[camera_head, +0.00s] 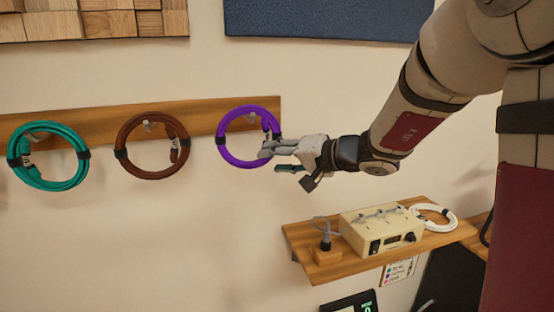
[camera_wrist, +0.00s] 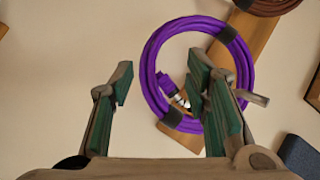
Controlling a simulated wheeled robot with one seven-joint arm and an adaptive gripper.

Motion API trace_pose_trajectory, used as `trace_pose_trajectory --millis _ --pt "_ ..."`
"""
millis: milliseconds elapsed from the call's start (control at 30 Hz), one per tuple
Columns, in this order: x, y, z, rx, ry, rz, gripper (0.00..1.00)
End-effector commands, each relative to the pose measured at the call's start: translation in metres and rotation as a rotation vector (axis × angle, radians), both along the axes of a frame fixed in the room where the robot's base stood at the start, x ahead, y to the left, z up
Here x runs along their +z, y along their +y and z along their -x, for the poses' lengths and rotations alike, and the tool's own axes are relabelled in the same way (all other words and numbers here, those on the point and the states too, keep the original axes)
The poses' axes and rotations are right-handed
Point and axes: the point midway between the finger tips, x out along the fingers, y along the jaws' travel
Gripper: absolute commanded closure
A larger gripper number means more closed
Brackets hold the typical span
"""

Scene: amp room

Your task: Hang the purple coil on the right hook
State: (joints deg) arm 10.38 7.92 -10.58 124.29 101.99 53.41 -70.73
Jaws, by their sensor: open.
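The purple coil (camera_head: 225,150) hangs at the right end of the wooden rail. A grey hook (camera_head: 251,117) shows just inside its top, and the coil appears to rest on it. My gripper (camera_head: 273,160) is open at the coil's lower right edge. In the wrist view, the purple coil (camera_wrist: 149,75) is seen beyond my open gripper (camera_wrist: 160,88). One strand appears in the gap between the fingers, but is not clamped. The right finger overlaps the ring's interior and hides part of its rim. Whether a finger touches the coil is unclear. The hook's grey tip (camera_wrist: 256,99) shows beside that finger.
A brown coil (camera_head: 122,152) and a teal coil (camera_head: 84,165) hang farther left on the wooden rail (camera_head: 90,130). Below my gripper, a wooden shelf (camera_head: 330,267) holds a cream device (camera_head: 370,225) and a white coil (camera_head: 445,213). The wall below the coils is clear.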

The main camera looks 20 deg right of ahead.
Motion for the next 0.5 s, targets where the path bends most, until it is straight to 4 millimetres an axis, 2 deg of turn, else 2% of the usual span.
trace_pose_trajectory --millis 167,500 --pt "0.008 -0.013 0.017 -0.004 -0.003 -0.001 0.57" --pt "0.027 -0.048 0.071 -0.004 -0.003 0.000 0.57"
